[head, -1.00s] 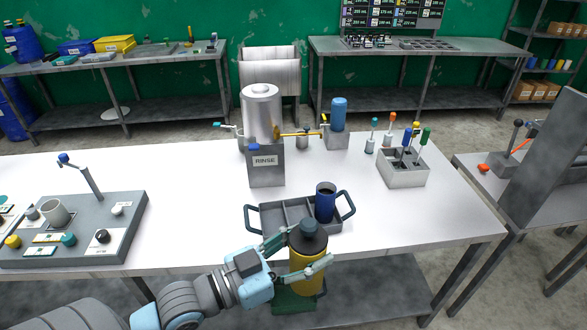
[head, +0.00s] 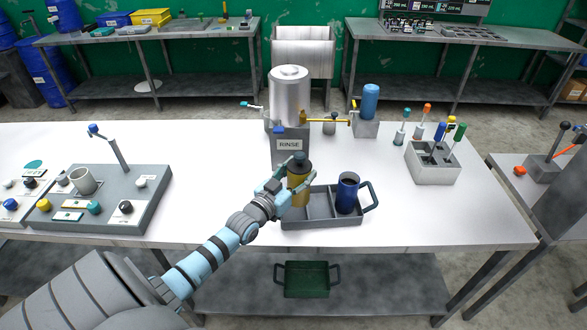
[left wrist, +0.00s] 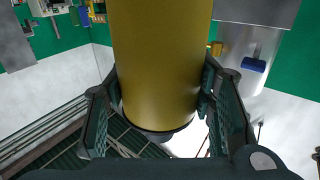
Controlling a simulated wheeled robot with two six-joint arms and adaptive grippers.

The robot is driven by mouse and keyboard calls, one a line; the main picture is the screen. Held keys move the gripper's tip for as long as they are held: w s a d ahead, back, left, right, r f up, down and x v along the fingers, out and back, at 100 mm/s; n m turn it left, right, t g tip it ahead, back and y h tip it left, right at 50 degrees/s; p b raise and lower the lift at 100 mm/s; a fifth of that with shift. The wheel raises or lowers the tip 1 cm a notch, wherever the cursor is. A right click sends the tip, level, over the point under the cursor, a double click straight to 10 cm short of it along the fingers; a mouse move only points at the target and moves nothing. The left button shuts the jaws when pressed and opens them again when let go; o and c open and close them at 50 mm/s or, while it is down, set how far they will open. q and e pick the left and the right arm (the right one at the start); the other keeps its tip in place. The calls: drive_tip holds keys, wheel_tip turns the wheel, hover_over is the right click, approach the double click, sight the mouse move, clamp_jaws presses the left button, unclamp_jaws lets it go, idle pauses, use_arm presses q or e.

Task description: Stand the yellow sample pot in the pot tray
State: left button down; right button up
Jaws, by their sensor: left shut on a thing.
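The yellow sample pot (head: 298,190), with a dark cap, is upright in my left gripper (head: 297,184) at the left end of the grey pot tray (head: 325,222). I cannot tell whether its base is inside the tray or above it; the fingers and arm hide part of it. In the left wrist view the yellow pot (left wrist: 160,60) fills the middle, between the two fingers of my left gripper (left wrist: 163,92). A dark blue pot (head: 347,194) stands in the tray's right compartment. The tray's left handle is hidden. My right gripper is not in view.
The metal rinse tank (head: 289,98) on its RINSE stand (head: 290,152) is just behind the tray. A panel with knobs and a cup (head: 84,182) lies left. A grey tool holder (head: 432,168) stands right. A green tray (head: 306,278) sits on the shelf below.

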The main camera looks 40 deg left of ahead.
use_arm(q)
drive_tip(key=w+a+f+n+y+b, duration=0.1)
drive_tip(key=w+a+f+y+b, duration=0.1)
drive_tip(key=f+b, duration=0.5)
wheel_tip(320, 180, down, 2)
drive_tip(key=shift+w+a+f+n, duration=0.15)
drive_tip(key=shift+a+n, duration=0.15)
drive_tip(key=shift+a, duration=0.6)
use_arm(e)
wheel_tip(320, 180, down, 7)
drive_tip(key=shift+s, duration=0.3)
use_arm(q)
drive_tip(key=shift+f, duration=0.15)
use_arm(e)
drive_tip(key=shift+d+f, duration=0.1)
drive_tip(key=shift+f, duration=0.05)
use_arm(q)
drive_tip(key=c, duration=0.6)
unclamp_jaws()
drive_tip(key=shift+c, duration=0.2)
